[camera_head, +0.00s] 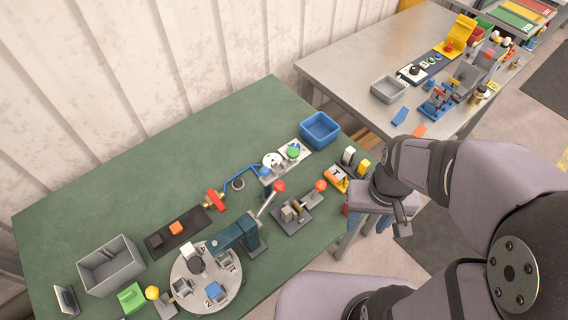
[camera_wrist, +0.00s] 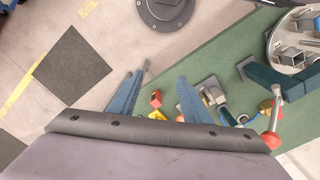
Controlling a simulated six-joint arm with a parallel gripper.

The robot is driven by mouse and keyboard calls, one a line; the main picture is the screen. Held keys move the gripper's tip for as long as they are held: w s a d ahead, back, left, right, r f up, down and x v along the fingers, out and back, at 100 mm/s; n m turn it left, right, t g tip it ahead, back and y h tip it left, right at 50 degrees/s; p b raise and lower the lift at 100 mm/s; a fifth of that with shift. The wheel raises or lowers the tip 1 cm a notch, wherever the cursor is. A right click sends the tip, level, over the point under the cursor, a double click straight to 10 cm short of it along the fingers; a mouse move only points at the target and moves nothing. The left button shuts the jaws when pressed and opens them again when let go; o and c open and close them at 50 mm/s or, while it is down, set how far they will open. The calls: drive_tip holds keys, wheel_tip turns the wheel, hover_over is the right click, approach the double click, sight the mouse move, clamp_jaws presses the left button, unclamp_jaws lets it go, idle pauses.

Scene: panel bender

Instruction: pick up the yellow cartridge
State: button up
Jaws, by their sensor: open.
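A small yellow piece (camera_head: 364,167), which looks like the yellow cartridge, stands at the right end of the green bench, beside a white and dark piece (camera_head: 349,156) and an orange-yellow holder (camera_head: 336,178). In the wrist view a yellow patch (camera_wrist: 157,115) shows low between my fingers, partly hidden by the gripper body; I cannot tell whether it is the cartridge. My gripper (camera_wrist: 164,72) is open, its two blue-grey fingers apart with nothing held. In the head view my gripper (camera_head: 402,222) hangs just right of the bench end, apart from the yellow piece.
A blue bin (camera_head: 320,130) stands behind the yellow piece. A lever press (camera_head: 240,232) with a red knob and a clamp (camera_head: 297,212) stand left of it. A round turntable (camera_head: 190,290) is at front. A second grey bench (camera_head: 345,68) stands behind right. The green bench's back left is clear.

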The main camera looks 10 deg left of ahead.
drive_tip(key=m+b, duration=0.8)
drive_tip(key=m, duration=0.1)
hover_over(366, 162)
wheel_tip(366, 162, down, 7)
drive_tip(key=shift+s+r, duration=0.1)
drive_tip(key=shift+r, duration=0.05)
drive_tip(key=shift+s+f+p, duration=0.1)
drive_tip(key=shift+f+p, duration=0.75)
drive_tip(key=shift+f, duration=0.7)
drive_tip(key=shift+f+p, duration=0.8)
drive_tip(key=shift+f, duration=1.25)
drive_tip(key=c, duration=1)
